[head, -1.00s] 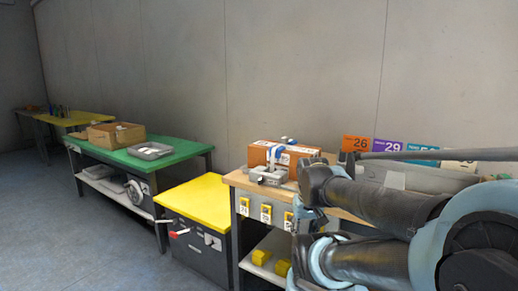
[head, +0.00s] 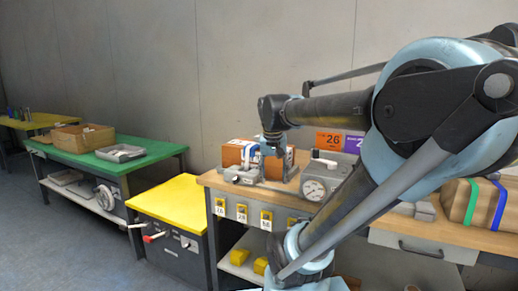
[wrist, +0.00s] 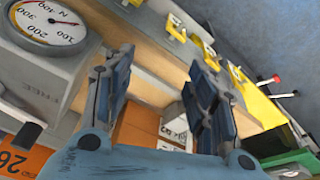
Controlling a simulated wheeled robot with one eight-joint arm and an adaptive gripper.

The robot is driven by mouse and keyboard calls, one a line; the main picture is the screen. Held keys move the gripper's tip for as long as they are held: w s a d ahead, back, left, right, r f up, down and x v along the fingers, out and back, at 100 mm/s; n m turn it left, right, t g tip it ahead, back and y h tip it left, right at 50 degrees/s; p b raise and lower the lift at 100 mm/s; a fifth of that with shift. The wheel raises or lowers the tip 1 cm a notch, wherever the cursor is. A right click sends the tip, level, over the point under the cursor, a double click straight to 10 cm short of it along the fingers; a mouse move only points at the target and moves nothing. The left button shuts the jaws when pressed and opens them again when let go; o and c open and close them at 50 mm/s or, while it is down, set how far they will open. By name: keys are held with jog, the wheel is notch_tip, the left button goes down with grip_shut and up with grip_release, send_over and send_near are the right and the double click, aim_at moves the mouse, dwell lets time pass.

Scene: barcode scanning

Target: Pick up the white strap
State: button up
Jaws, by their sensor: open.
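An orange-brown box (head: 236,152) stands on the wooden bench top, with a blue-and-white band (head: 247,153) around it. The band's white part is small and I cannot clearly separate a white strap from it. My gripper (head: 274,148) hangs over the bench, just right of the band. Orange box sides (wrist: 137,127) and a white patch (wrist: 176,126) show beyond and between the fingers; no strap is clear there.
A grey device with a dial (head: 318,185) stands right of the box; the dial (wrist: 46,22) shows at the wrist view's left. A grey metal fixture (head: 240,176) sits before the box. A yellow-topped cabinet (head: 180,196) and green table (head: 150,148) are left.

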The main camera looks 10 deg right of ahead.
jog(key=w+a+r+m, duration=0.1)
jog(key=w+r+m, duration=0.1)
jog(key=w+r, duration=1)
jog(key=m+t+h, duration=0.1)
jog(key=m+h, duration=0.1)
jog(key=m, duration=0.1)
send_near(258, 137)
jog(key=x, duration=0.6)
jog(key=shift+w+d+r, duration=0.2)
jog(key=shift+w+d, duration=0.05)
jog(key=shift+w+x, duration=0.2)
jog(key=shift+x, duration=1.1)
jog(key=shift+w+x, duration=0.2)
jog(key=shift+x, duration=1.05)
jog(key=shift+a, duration=0.2)
jog(key=c, duration=1.2)
